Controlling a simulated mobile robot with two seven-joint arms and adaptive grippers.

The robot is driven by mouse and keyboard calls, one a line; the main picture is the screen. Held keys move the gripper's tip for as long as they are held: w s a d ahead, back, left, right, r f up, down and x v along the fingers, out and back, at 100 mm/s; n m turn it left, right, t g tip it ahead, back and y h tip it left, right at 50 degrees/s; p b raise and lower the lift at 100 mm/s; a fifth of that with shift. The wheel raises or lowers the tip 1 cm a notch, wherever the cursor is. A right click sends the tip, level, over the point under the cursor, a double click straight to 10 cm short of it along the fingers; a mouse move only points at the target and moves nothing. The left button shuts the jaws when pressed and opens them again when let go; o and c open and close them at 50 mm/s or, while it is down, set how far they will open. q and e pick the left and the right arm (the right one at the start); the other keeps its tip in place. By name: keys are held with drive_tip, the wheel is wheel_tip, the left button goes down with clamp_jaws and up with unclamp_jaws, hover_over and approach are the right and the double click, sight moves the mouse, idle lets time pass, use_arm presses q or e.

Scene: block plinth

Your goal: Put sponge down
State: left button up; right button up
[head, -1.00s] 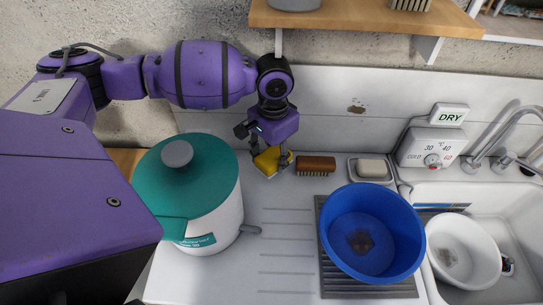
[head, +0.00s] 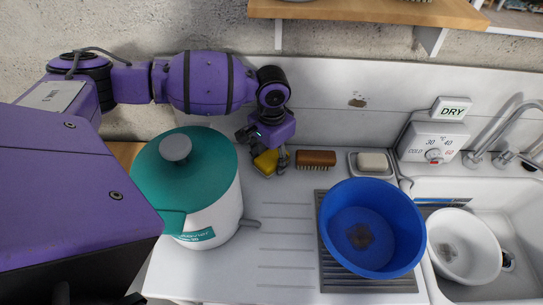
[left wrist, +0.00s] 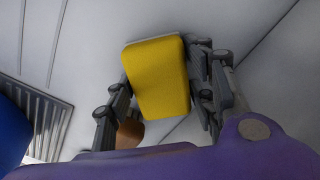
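The yellow sponge (head: 265,162) is at the back of the white counter, between the teal-lidded pot and the brush. It appears to rest on the counter near the back wall. My left gripper (head: 271,157) is low over it, with its fingers on either side. In the left wrist view the sponge (left wrist: 157,78) lies between the grey fingers (left wrist: 163,95), with narrow gaps showing beside it, so the gripper looks open around it. The sponge's underside is hidden. My right gripper is not in view.
A brush (head: 315,159) and a soap dish (head: 354,168) stand right of the sponge. The teal-lidded pot (head: 213,215) is at the left. A blue basin (head: 398,255) sits on a grey mat, beside a sink (head: 512,220) holding a white bowl (head: 487,265). The ribbed counter in the middle is clear.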

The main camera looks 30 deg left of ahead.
sight(272, 157)
use_arm(q)
drive_tip(key=shift+o, duration=1)
drive_tip(key=shift+r, duration=0.1)
wheel_tip(272, 157, up, 8)
drive_tip(key=shift+f, duration=0.15)
drive_tip(key=shift+d+f, duration=0.1)
